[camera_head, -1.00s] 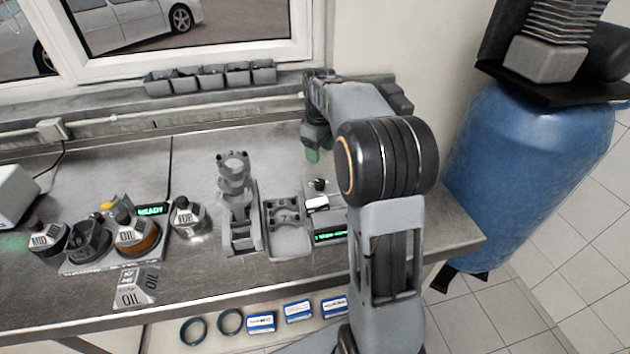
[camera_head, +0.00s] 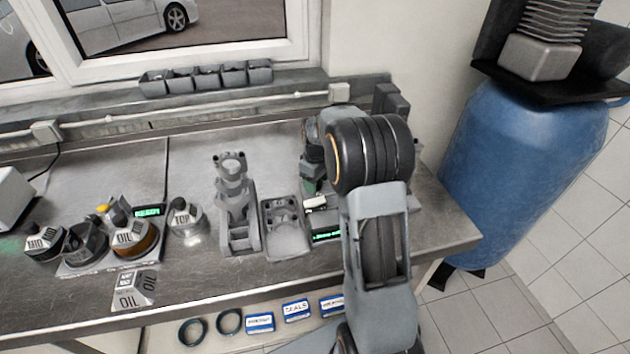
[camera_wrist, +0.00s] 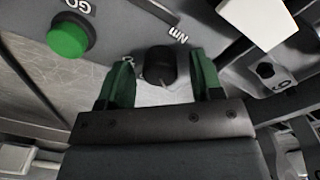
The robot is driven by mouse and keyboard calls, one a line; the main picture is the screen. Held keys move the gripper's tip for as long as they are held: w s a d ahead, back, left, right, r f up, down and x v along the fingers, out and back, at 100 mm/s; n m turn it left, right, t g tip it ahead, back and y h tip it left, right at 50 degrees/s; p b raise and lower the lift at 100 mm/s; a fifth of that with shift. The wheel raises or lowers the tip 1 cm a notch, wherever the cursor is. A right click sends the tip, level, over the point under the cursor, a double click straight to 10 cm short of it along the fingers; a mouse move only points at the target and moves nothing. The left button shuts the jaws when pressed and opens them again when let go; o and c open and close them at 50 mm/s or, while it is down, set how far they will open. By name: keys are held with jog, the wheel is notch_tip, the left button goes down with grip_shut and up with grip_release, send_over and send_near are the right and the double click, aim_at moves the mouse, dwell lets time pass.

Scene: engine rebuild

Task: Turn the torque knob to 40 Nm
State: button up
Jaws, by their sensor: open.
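The torque knob (camera_wrist: 159,66) is dark and round with a pointer mark, on a grey panel lettered "Nm". In the wrist view it sits between the two green fingertips of my gripper (camera_wrist: 163,75). The jaws are open, one finger on each side of the knob; I cannot tell whether either touches it. The dial numbers are mostly hidden, so the setting cannot be read. In the head view my gripper (camera_head: 311,184) is low over the back of the torque station, whose green display (camera_head: 326,236) is too small to read. My gripper hides the knob there.
A green GO button (camera_wrist: 69,38) is left of the knob, and a white block (camera_wrist: 258,22) is at the upper right. A grey fixture (camera_head: 241,236) and a grey tray (camera_head: 286,246) stand left of the station. Labelled oil parts sit farther left.

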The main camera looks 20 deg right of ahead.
jog(key=c, duration=0.9)
jog(key=shift+a, duration=0.1)
jog(key=m, duration=0.4)
jog(key=shift+m, duration=0.3)
jog(key=m, duration=0.5)
jog(key=shift+m, duration=0.3)
jog(key=m, duration=0.9)
jog(key=shift+w+r, duration=0.1)
jog(key=shift+m, duration=0.4)
